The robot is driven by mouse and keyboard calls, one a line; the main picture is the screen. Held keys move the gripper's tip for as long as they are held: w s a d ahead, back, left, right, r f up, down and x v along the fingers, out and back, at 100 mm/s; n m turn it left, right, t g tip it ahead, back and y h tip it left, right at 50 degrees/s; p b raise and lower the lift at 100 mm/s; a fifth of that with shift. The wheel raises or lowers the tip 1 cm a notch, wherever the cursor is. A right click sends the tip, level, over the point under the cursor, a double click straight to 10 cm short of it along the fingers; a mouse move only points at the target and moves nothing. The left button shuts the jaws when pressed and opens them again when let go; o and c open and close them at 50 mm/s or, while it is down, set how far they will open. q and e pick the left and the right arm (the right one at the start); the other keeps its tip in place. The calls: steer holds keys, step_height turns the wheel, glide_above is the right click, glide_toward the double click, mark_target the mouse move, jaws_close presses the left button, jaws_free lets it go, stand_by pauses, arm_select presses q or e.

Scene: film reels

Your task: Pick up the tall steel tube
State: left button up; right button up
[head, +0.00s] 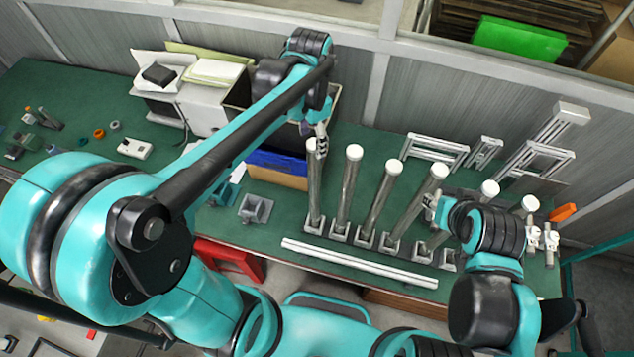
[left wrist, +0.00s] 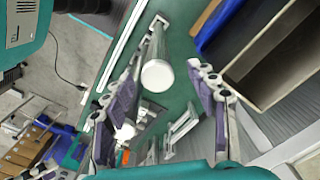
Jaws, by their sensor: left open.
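Several steel tubes with white round tops stand upright in square bases, in a row on the green table. The leftmost tube (head: 315,188) stands right below my left gripper (head: 319,138). In the left wrist view a tube's white top (left wrist: 157,75) lies between the two spread fingers of my left gripper (left wrist: 163,72), with a gap on both sides. The left gripper is open and empty. My right gripper (head: 434,207) is beside the tubes on the right; its fingers are small and partly hidden by its arm, so its opening is unclear.
Two long white bars (head: 358,263) lie along the table's front edge. A blue bin (head: 277,162) and an open box (left wrist: 268,62) stand close to the left gripper. Aluminium frames (head: 436,150) lie behind the tubes. An orange piece (head: 562,212) is at the right.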

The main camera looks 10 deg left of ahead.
mark_target(314, 156)
arm_select(q)
steer(key=shift+w+f, duration=0.1)
steer(key=shift+f, duration=0.05)
steer(key=f, duration=0.7)
steer(key=shift+d+f+p, duration=0.2)
steer(key=shift+p, duration=0.1)
jaws_close()
